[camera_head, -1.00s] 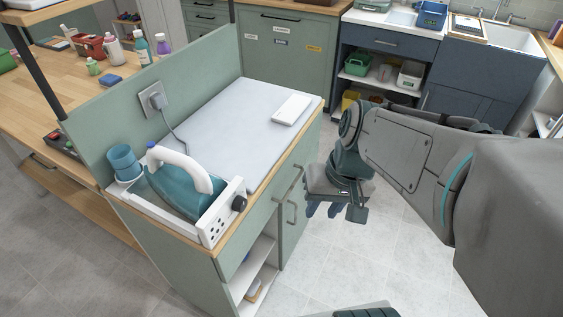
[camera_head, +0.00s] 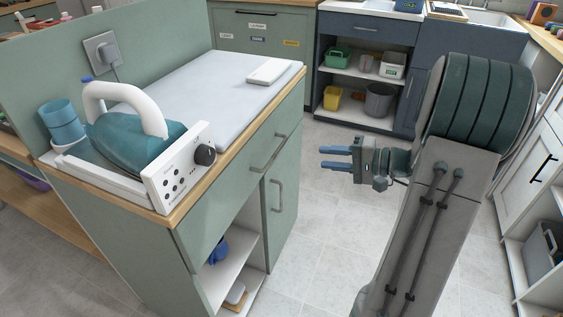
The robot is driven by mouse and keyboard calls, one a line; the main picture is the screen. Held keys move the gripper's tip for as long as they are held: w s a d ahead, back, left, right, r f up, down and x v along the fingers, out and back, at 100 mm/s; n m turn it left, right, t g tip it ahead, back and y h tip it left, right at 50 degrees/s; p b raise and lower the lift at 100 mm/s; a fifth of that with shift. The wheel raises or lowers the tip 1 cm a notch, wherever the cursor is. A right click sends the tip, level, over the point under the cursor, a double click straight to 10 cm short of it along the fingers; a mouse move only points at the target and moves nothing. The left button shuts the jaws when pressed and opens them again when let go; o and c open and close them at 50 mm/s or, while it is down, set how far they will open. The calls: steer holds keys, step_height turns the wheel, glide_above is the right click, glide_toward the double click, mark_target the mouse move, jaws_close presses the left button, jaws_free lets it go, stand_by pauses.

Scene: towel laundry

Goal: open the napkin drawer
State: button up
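The green cabinet with the ironing top has a drawer front (camera_head: 236,192) under its wooden edge, with a slanting grey bar handle (camera_head: 268,152). No label shows on this drawer, so I cannot tell from the picture that it is the napkin drawer. It looks closed. My gripper (camera_head: 324,158) is to the right of the handle, apart from it, pointing left toward the cabinet front. Its two blue fingers are spread with a gap between them and nothing held.
Below the drawer are a cabinet door (camera_head: 283,205) with its own handle and an open shelf (camera_head: 232,262). A teal iron (camera_head: 135,140) stands on top. Behind are a labelled green cabinet (camera_head: 262,50) and a blue unit (camera_head: 365,35). Tiled floor is clear before the drawer.

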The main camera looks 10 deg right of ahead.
steer(key=b+x, duration=0.1)
steer(key=x, duration=1.2)
steer(key=shift+w+a, duration=0.15)
steer(key=shift+a, duration=0.1)
jaws_close()
